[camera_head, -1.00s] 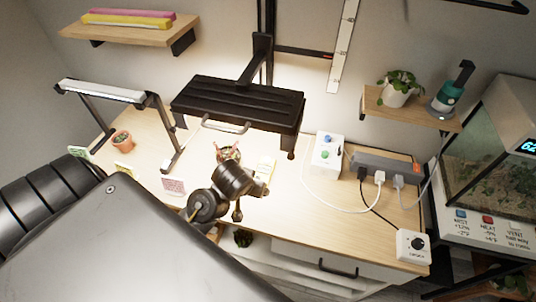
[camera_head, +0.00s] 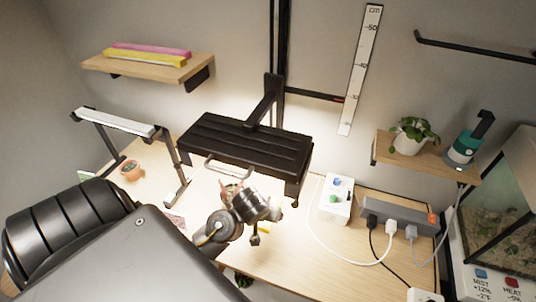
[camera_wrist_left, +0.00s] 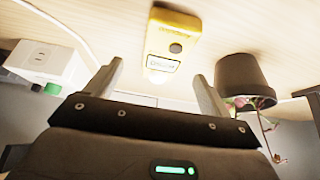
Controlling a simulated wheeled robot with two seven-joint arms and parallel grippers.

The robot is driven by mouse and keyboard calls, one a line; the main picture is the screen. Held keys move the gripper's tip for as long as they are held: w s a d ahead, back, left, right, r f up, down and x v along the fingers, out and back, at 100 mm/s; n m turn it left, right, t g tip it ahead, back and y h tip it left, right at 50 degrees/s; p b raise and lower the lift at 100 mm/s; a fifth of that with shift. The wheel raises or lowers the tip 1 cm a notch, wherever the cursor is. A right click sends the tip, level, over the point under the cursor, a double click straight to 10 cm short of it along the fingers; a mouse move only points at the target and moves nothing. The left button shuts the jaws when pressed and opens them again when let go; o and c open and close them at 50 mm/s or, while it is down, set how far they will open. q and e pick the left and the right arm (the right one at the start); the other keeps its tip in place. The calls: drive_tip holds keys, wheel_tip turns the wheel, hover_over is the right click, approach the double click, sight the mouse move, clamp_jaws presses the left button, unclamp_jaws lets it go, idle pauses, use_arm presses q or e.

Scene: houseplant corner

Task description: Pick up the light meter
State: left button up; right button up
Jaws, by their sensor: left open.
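The light meter (camera_wrist_left: 173,40) is a yellow, flat device with a dark round spot, a small label window and a pale end. In the left wrist view it lies on the wooden bench top, ahead of and between the fingers of my left gripper (camera_wrist_left: 157,82). The fingers are apart, with nothing held between them. In the head view my left arm reaches over the bench and hides most of the meter; only a small yellow bit (camera_head: 265,231) shows beside the wrist. My right gripper is in neither view.
A white box (camera_head: 336,200) with blue and green knobs and a power strip (camera_head: 398,212) with cables lie right. A black lamp (camera_head: 245,145) hangs above the bench.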

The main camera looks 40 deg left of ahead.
use_arm(q)
drive_tip(key=shift+w+a+f, duration=0.1)
drive_tip(key=shift+f, duration=0.1)
drive_tip(key=x, duration=0.2)
drive_tip(key=p+x, duration=0.1)
drive_tip(key=shift+w+a+f, duration=0.2)
drive_tip(key=shift+a+f, duration=0.1)
drive_tip(key=shift+a, duration=0.05)
drive_tip(key=shift+w+f, duration=0.2)
drive_tip(key=shift+f, duration=0.2)
drive_tip(key=c, duration=1.2)
drive_tip(key=shift+r, duration=0.1)
drive_tip(key=shift+c, duration=0.2)
drive_tip(key=shift+s+r+b, duration=0.15)
drive_tip(key=shift+r+b, duration=0.05)
drive_tip(key=shift+b, duration=0.1)
wheel_tip(320, 180, up, 6)
drive_tip(key=shift+d+r, duration=0.1)
drive_tip(key=s+d+p, duration=0.1)
drive_tip(key=s+d, duration=0.2)
drive_tip(key=s, duration=0.6)
drive_tip(key=s+d+p, duration=0.1)
drive_tip(key=s+d, duration=0.2)
drive_tip(key=s, duration=0.6)
drive_tip(key=shift+s+d+r+p, duration=0.15)
drive_tip(key=shift+s+p, duration=0.15)
